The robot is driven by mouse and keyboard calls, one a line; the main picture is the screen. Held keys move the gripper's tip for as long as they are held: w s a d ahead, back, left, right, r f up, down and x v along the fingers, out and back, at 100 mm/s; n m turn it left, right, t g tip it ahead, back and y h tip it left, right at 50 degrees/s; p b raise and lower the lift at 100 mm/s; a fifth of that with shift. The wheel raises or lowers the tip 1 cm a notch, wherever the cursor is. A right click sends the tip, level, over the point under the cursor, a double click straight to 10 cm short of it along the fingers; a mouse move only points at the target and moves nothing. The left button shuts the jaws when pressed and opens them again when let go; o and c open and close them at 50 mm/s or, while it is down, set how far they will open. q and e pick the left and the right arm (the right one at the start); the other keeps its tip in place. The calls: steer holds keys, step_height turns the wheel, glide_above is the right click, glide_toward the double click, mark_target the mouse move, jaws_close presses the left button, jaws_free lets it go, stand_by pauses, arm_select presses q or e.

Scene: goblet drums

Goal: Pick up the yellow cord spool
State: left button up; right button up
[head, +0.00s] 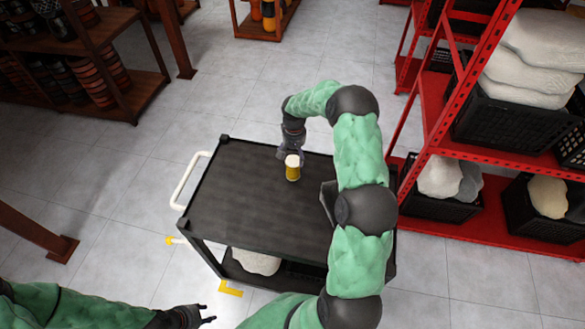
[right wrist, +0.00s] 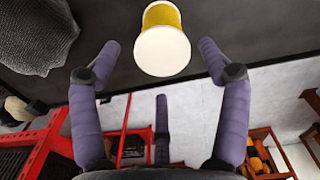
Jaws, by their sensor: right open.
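The yellow cord spool (head: 293,173) stands upright on the black top of a cart (head: 235,200), its white end facing up. My right gripper (head: 293,156) reaches over the cart and is at the spool's far side in the head view. In the right wrist view the spool (right wrist: 162,40) lies just beyond and between the two purple fingertips of the open right gripper (right wrist: 160,55), with gaps on both sides. My left gripper (head: 208,313) is low in the head view, away from the cart, its fingertips apart and empty.
A dark grey object (head: 328,200) sits on the cart near my right arm, partly hidden. A red shelf (head: 470,215) with black crates and pale sacks stands at right. Brown racks (head: 125,95) with drums stand at upper left. The cart's left half is clear.

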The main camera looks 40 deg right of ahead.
mark_target(293, 161)
steer(key=shift+a+f, duration=0.1)
steer(key=shift+f, duration=3.45)
steer(key=c, duration=1.3)
